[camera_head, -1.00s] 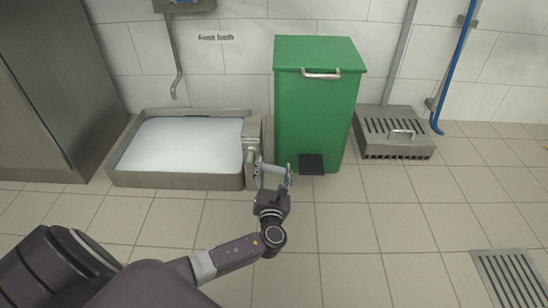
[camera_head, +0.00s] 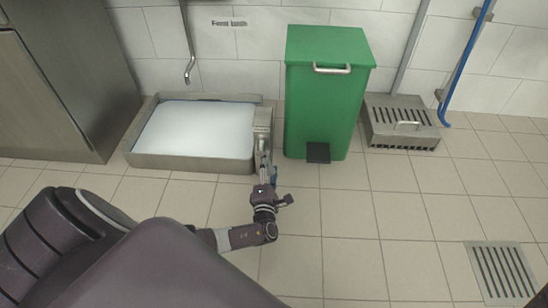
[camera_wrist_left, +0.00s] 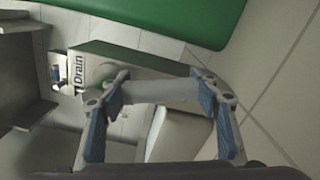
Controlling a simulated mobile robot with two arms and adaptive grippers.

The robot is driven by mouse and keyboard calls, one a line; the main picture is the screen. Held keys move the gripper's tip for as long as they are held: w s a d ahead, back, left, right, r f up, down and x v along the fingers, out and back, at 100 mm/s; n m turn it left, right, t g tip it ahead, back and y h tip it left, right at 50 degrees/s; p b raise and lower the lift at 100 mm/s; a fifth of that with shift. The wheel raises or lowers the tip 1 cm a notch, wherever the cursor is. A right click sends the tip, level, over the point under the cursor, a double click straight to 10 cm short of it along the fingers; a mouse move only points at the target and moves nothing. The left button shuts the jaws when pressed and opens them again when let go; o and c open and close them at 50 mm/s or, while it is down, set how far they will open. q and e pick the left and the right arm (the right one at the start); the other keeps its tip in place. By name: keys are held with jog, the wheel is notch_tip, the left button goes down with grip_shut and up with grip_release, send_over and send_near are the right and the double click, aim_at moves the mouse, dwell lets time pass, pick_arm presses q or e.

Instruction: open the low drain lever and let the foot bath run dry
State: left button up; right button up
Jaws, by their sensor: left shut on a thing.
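The foot bath (camera_head: 185,162) is a low metal tray at the left with a pale, flat liquid surface in it. A metal drain box (camera_head: 263,118) stands at its right end; in the left wrist view a block there carries the word "Drain" (camera_wrist_left: 78,70). My left gripper (camera_head: 266,172) is low, in front of that box. In the left wrist view my left gripper (camera_wrist_left: 162,100) is shut on a pale grey bar, the drain lever (camera_wrist_left: 165,90), which lies across between the blue-padded fingers. The lever is too small to make out in the head view. My right gripper is not in view.
A green pedal bin (camera_head: 325,110) stands close to the right of the drain box. A slotted metal box (camera_head: 400,138) is beyond it by the wall. A floor grate (camera_head: 503,275) lies at lower right. A metal cabinet (camera_head: 60,90) is at far left. The front floor is clear.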

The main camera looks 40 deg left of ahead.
pick_arm(q)
jog(key=shift+s+a+f+m+p, duration=0.2)
jog(key=shift+a+m, duration=0.1)
jog(key=shift+m, duration=0.25)
jog(key=shift+s+a+f+m+p, duration=0.15)
jog(key=shift+a+m, duration=0.1)
jog(key=shift+m, duration=0.3)
jog(key=shift+r, duration=0.1)
jog(key=o, duration=1.7)
jog(key=v, duration=1.2)
jog(key=shift+s, duration=0.1)
